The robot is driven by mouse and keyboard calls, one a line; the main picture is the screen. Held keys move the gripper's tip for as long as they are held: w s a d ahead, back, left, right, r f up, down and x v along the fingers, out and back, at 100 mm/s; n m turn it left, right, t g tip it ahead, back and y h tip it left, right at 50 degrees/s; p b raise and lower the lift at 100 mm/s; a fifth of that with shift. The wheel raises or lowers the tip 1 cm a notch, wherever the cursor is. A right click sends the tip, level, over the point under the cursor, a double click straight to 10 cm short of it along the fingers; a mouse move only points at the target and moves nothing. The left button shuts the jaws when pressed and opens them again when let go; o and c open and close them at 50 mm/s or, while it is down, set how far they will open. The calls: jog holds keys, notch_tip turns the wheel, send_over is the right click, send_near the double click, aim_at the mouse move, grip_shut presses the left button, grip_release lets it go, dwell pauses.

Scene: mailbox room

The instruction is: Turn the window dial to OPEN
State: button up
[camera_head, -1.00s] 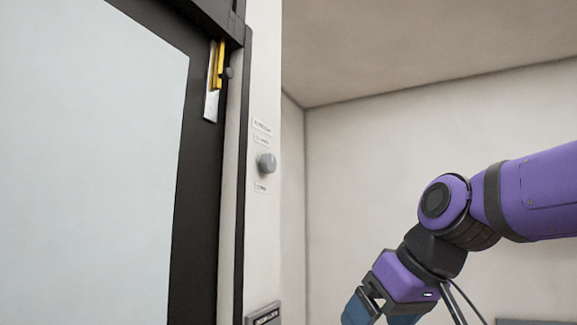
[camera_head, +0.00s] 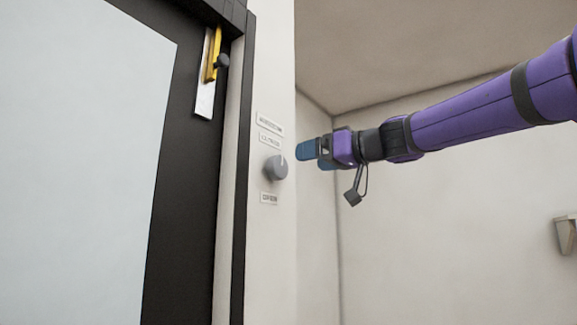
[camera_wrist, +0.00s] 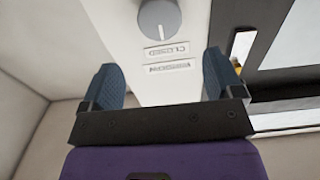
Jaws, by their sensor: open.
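The window dial (camera_head: 276,168) is a round grey knob on the white wall strip, with a light pointer line at its top. In the head view, the CLOSED label (camera_head: 270,141) is just above it, a WINDOW label (camera_head: 269,122) higher up and another label (camera_head: 269,198), seemingly OPEN, below. My gripper (camera_head: 303,153) is open and empty, right of the dial and apart from it. In the wrist view, the dial (camera_wrist: 160,19) is at the top, beyond the fingertips and between their lines, its pointer toward CLOSED. The OPEN label is out of that view.
A dark-framed window (camera_head: 185,180) with a pale pane fills the left. A yellow and white latch-like fitting (camera_head: 209,72) is at its upper right edge. A small wall fixture (camera_head: 566,234) is at the far right. Bare wall lies below my arm.

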aim_at(282, 164)
jog(key=x, duration=0.8)
jog(key=shift+w+a, duration=0.25)
jog(key=shift+a, duration=0.05)
jog(key=c, duration=0.9)
